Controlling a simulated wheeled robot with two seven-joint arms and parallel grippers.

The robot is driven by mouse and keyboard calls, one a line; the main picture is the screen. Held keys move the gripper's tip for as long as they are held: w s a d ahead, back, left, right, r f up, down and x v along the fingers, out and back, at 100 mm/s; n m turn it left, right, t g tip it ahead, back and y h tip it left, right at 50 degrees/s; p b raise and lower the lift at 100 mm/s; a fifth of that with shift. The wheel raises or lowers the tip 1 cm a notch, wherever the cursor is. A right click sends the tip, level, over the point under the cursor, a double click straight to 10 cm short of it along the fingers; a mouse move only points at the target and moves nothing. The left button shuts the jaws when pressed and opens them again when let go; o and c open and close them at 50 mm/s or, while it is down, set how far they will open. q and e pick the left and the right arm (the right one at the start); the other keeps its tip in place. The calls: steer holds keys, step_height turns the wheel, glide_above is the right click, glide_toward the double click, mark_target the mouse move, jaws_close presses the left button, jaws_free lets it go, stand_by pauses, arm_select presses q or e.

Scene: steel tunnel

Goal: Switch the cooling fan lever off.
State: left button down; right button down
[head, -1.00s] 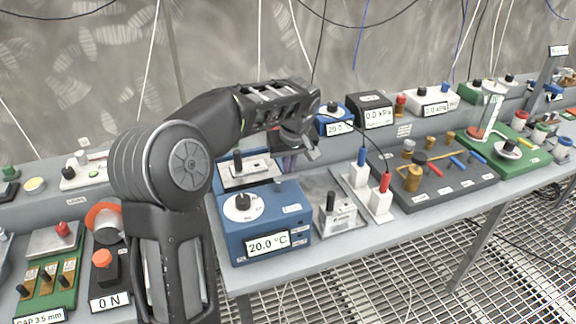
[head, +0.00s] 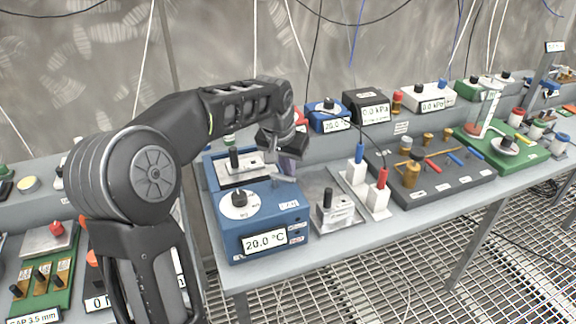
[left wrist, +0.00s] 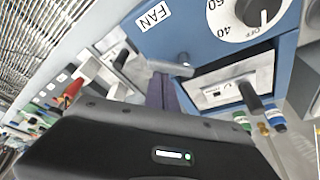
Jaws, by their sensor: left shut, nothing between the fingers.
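The blue cooling unit (head: 225,230) stands on the bench with a 20.0 °C display and a white dial. Its grey fan lever (head: 282,180) sits on the top right, behind the FAN label. In the left wrist view the lever (left wrist: 170,66) shows beside the FAN label (left wrist: 152,18). My left gripper (head: 290,163) is shut and empty right at the lever, on its far side. In the left wrist view its fingertips (left wrist: 163,88) are close to the lever; I cannot tell whether they touch. My right gripper is not in view.
A small metal lever box (head: 335,212) and a white plate with blue and red handles (head: 378,200) stand to the right. A black-handled lever (head: 234,158) stands in a tray at the unit's back left. A smaller blue unit (head: 326,118) is behind.

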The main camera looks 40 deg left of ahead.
arm_select(q)
steer(key=m, duration=0.2)
steer(key=s+m+h, duration=0.1)
steer(key=m, duration=0.1)
steer(key=s+m+h, duration=0.1)
steer(key=m, duration=0.1)
steer(key=shift+d, duration=0.25)
steer(key=shift+w, duration=0.1)
steer(key=shift+w+a, duration=0.1)
steer(key=shift+a, duration=0.65)
steer(key=shift+w+d, duration=0.1)
steer(key=shift+w+d, duration=0.1)
steer(key=shift+w, duration=0.15)
steer(key=w, duration=0.2)
steer(key=w+d+r, duration=0.1)
steer(key=shift+d+p, duration=0.1)
steer(key=shift+p, duration=0.2)
steer(key=v, duration=0.9)
steer(key=shift+b, duration=0.3)
